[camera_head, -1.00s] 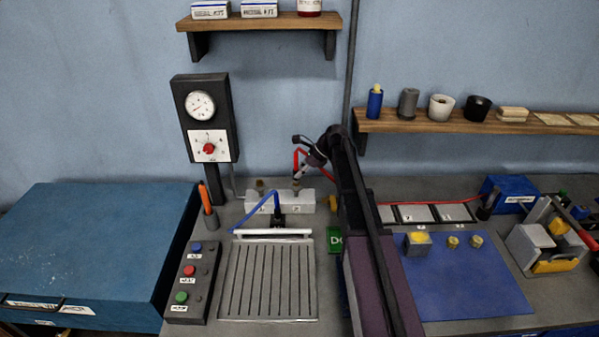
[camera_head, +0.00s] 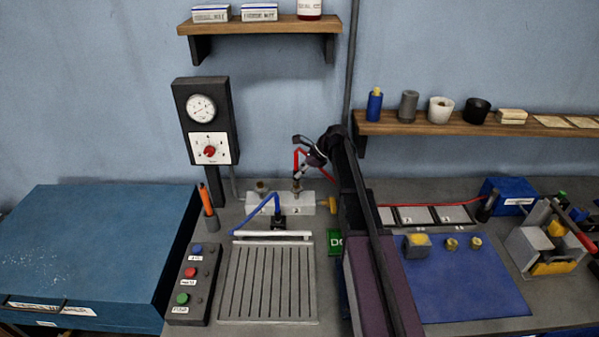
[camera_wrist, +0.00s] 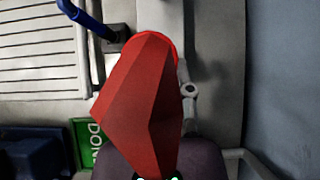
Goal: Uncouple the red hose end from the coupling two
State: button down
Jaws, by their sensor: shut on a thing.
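My gripper (camera_head: 300,172) is at the right-hand coupling on the pale block, labelled two as far as the small print shows. It is shut on the red hose end. The red hose (camera_head: 297,158) rises from there in a bend and passes behind my arm. Coupling two (camera_head: 297,188) stands upright on the block, just below the gripper. In the wrist view the red hose (camera_wrist: 145,105) fills the middle and hides the coupling. I cannot tell whether the hose end is still seated on it.
The pale block (camera_head: 255,207) carries another coupling (camera_head: 261,187) on the left and a yellow handle (camera_head: 332,203) on the right. A slotted plate (camera_head: 268,285) and a green DONE sign (camera_head: 334,240) lie nearer. A gauge post (camera_head: 205,120) stands left.

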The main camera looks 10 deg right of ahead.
jog(key=shift+r, duration=0.1)
jog(key=shift+r+p, duration=1.85)
jog(key=shift+p, duration=0.15)
jog(key=shift+s+f, duration=0.1)
